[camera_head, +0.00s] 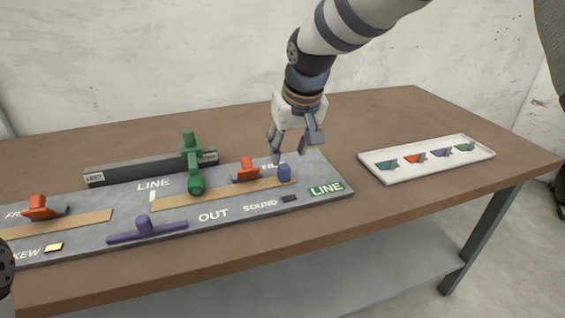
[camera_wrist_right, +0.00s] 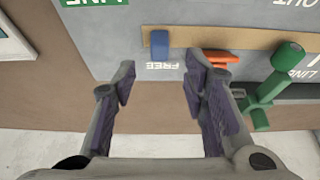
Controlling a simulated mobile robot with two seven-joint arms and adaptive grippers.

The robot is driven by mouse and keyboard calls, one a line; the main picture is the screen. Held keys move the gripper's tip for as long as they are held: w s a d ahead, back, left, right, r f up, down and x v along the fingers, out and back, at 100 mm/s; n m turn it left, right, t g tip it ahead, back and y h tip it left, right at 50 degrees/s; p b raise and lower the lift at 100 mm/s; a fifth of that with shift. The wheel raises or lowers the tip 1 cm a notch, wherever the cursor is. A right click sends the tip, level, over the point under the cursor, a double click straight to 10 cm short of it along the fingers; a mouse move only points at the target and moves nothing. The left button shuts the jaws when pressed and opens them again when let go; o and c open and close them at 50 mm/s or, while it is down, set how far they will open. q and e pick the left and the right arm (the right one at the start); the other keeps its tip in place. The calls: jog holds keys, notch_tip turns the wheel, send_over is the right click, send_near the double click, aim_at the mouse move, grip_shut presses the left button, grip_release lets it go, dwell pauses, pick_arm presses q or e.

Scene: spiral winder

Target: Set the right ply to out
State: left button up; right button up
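A grey panel (camera_head: 250,208) lies on the table, marked FREE, LINE and OUT. Its right tan strip (camera_head: 215,195) carries an orange piece (camera_head: 246,170) and, at its right end near FREE, a blue knob (camera_head: 284,173). The wrist view shows the blue knob (camera_wrist_right: 160,44) and orange piece (camera_wrist_right: 222,57) too. I cannot tell which part is the right ply. My right gripper (camera_head: 296,149) is open and empty just behind the blue knob; its fingers (camera_wrist_right: 162,75) are apart, with the knob beyond their gap. My left gripper is out of view.
A green lever (camera_head: 192,160) stands at the panel's back by a dark bar marked LEFT (camera_head: 130,172). A purple handle (camera_head: 147,230) and another orange piece (camera_head: 40,207) are at left. A white tray (camera_head: 375,177) with several coloured pieces lies at right. Bare table surrounds it.

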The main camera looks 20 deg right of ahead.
aim_at(285, 167)
jog(key=x, duration=0.7)
jog(key=shift+w+f+b, duration=0.1)
jog(key=shift+b, duration=0.3)
grip_shut()
